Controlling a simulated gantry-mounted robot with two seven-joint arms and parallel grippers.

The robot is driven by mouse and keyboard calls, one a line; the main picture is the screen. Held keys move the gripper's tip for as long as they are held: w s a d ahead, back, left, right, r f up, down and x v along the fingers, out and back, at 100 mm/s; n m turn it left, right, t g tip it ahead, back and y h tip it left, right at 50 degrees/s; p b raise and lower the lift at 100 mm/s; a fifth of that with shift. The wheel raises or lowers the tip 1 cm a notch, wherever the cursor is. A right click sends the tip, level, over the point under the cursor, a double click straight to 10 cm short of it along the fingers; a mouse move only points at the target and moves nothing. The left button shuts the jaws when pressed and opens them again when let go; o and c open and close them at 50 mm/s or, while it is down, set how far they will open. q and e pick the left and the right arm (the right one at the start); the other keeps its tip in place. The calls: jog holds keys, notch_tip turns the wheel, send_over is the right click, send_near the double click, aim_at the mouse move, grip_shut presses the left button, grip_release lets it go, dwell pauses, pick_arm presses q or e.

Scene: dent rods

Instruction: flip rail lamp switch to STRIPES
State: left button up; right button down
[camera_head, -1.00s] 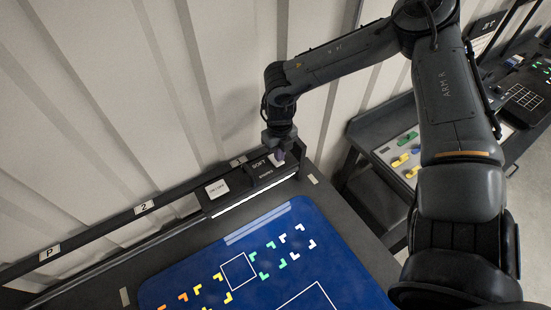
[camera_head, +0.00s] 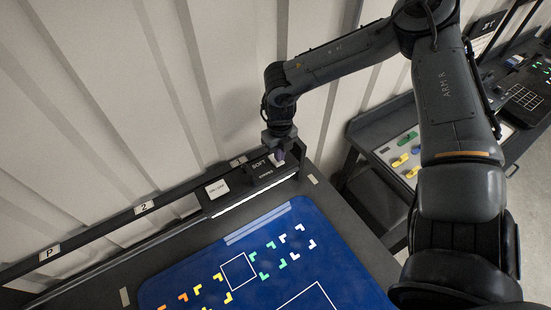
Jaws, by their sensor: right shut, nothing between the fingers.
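The rail lamp box (camera_head: 252,187) is a dark unit on the rail at the back of the bench, with a lit white strip along its lower front edge. It carries a white ON/OFF button (camera_head: 217,188) and a switch panel (camera_head: 262,168) with the words SOFT and STRIPES. My right gripper (camera_head: 279,158) is shut and empty, pointing down at the right end of this panel. It covers part of the panel, and I cannot tell whether it touches the switch. The switch position is not clear. My left gripper is not in view.
A blue mat (camera_head: 240,265) with coloured corner marks and white squares lies on the bench below the rail. Labels "2" (camera_head: 144,207) and "P" (camera_head: 49,253) sit along the rail. A side table (camera_head: 392,140) with yellow, green and blue pieces stands at the right.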

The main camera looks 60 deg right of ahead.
dwell(0.3)
jog(key=shift+f+b, duration=0.35)
jog(key=shift+b, duration=0.05)
dwell(0.4)
jog(key=shift+f+b, duration=0.7)
jog(key=shift+b, duration=0.05)
jog(key=shift+r, duration=0.15)
jog(key=shift+r+p, duration=0.65)
jog(key=shift+r, duration=0.25)
jog(key=shift+r+p, duration=1.35)
jog(key=shift+r, duration=1.15)
